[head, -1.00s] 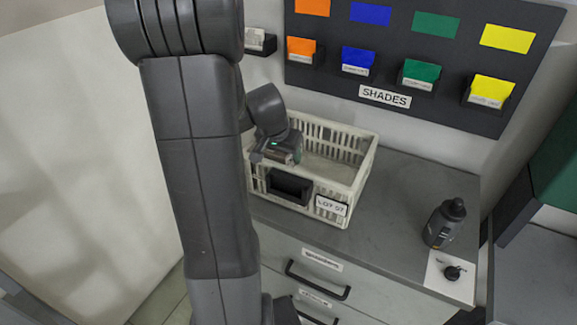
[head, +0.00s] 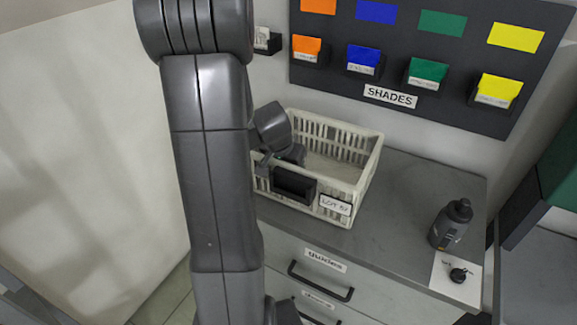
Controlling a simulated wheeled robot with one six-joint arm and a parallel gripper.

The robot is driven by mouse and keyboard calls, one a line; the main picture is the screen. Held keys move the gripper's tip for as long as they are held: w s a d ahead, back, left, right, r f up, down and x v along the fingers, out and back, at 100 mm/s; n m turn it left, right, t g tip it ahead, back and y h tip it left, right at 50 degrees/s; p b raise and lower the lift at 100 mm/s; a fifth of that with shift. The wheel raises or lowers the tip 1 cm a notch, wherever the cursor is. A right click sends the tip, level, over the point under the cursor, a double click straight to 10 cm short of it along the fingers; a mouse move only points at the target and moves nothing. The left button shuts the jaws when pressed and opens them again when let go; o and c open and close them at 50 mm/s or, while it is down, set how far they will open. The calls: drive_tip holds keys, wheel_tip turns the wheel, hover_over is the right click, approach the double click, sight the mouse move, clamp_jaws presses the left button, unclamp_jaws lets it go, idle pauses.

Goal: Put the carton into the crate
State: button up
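The cream slatted crate (head: 368,178) stands on the grey counter, with a lot label and a black handle panel on its front. My gripper (head: 288,158) points down into the left part of the crate. Its fingertips are hidden behind the crate's front wall and my wrist, so its opening does not show. I cannot make out the carton in this view. The visible right part of the crate floor looks empty.
A dark bottle (head: 451,224) and a small black knob-like item on a white sheet (head: 447,283) stand at the counter's right. The shade board (head: 420,60) hangs on the wall behind. Drawers (head: 335,270) are below.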

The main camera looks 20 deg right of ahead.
drive_tip(key=shift+f, duration=0.25)
drive_tip(key=o, duration=1.1)
drive_tip(key=shift+r, duration=0.1)
drive_tip(key=shift+r+p, duration=0.5)
drive_tip(key=shift+p, duration=0.1)
drive_tip(key=v, duration=1.2)
